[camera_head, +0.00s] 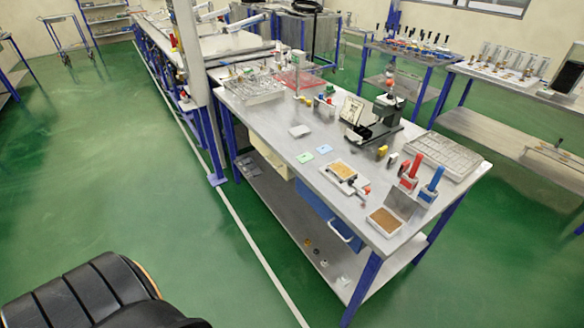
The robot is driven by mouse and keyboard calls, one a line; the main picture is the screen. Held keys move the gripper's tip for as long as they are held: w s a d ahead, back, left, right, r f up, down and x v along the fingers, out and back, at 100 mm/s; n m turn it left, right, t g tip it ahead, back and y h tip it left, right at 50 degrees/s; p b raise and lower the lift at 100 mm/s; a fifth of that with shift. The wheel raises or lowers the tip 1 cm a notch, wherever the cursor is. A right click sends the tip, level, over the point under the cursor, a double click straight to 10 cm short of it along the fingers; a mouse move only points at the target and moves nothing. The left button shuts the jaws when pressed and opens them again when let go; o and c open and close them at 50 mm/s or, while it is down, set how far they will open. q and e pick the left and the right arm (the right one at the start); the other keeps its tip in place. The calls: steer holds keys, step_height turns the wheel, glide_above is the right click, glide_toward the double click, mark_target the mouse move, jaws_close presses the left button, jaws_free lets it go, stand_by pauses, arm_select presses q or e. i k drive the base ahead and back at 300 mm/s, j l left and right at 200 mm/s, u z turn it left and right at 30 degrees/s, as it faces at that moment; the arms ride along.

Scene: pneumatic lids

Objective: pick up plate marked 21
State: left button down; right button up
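I cannot read a number 21 on anything in the head view. Several small flat pieces lie on the grey workbench (262,118), and any of them could be a plate: a pale green one (305,157), a light blue one (324,149) beside it, and a thicker light grey one (299,131) farther back. They lie apart from one another near the bench's left edge. Neither of my grippers is in view.
The bench also holds a black device (385,110), red (411,168) and blue (431,183) handled tools, a grey compartment tray (443,157) and a brown-filled tray (384,220). A lower shelf (290,212) runs beneath. Green floor (120,190) is clear to the left.

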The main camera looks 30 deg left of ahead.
mark_target(338, 169)
steer(key=i+u, duration=0.15)
steer(key=u, duration=0.2)
steer(key=i+u, duration=0.15)
steer(key=u, duration=0.15)
steer(key=i+u, duration=0.15)
steer(key=u, duration=0.2)
